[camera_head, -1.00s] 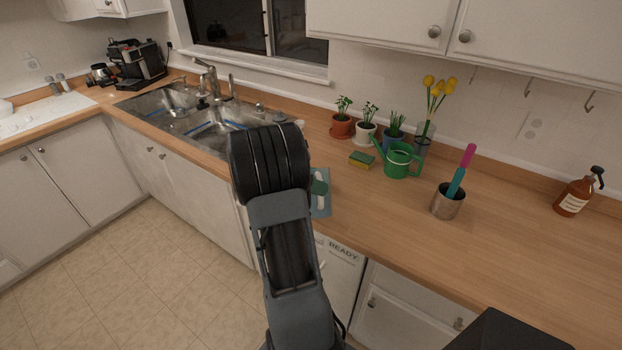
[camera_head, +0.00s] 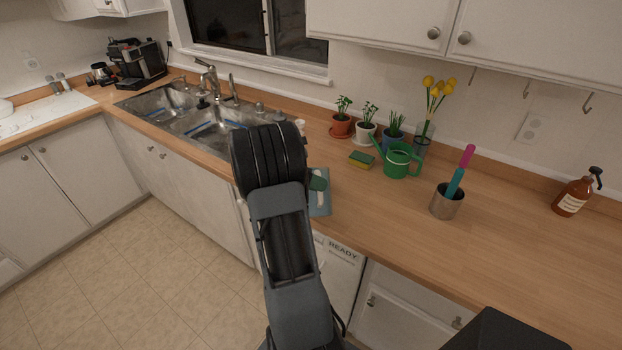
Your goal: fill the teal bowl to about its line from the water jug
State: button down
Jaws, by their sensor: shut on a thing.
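My arm fills the middle of the view, and its dark wrist hides my gripper and whatever is at its tips. Just right of the wrist, a small part of a dark green-teal thing (camera_head: 318,183) shows over a blue-grey mat (camera_head: 325,205) at the counter's front edge. A whitish shape lies against it. Most of this is hidden behind my arm, so I cannot tell whether it is the teal bowl. I cannot make out the water jug, the bowl's line or any water.
A double sink (camera_head: 200,122) is behind left. A green watering can (camera_head: 402,161), a sponge (camera_head: 361,160), potted plants (camera_head: 366,132) and a metal cup (camera_head: 447,202) with pink and teal handles stand to the right. A spray bottle (camera_head: 574,195) is far right. The right counter is mostly clear.

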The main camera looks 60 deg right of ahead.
aim_at(316, 170)
jog(key=shift+w+d+r, duration=0.15)
jog(key=shift+d, duration=0.05)
jog(key=shift+w+d+n+g+y+p, duration=0.45)
jog(key=shift+n+p, duration=0.35)
jog(key=shift+p, duration=1.6)
dwell(1.1)
jog(key=shift+w+d+r+n+p, duration=0.2)
jog(key=shift+d+r+n+p, duration=0.1)
jog(key=shift+p, duration=0.5)
dwell(0.3)
jog(key=shift+w+d+r+n+g+y, duration=0.45)
jog(key=shift+w+d+r+n+g, duration=0.35)
jog(key=shift+d+r, duration=0.2)
dwell(1.4)
jog(key=shift+w+d+r, duration=0.2)
jog(key=shift+w+d, duration=0.05)
dwell(0.5)
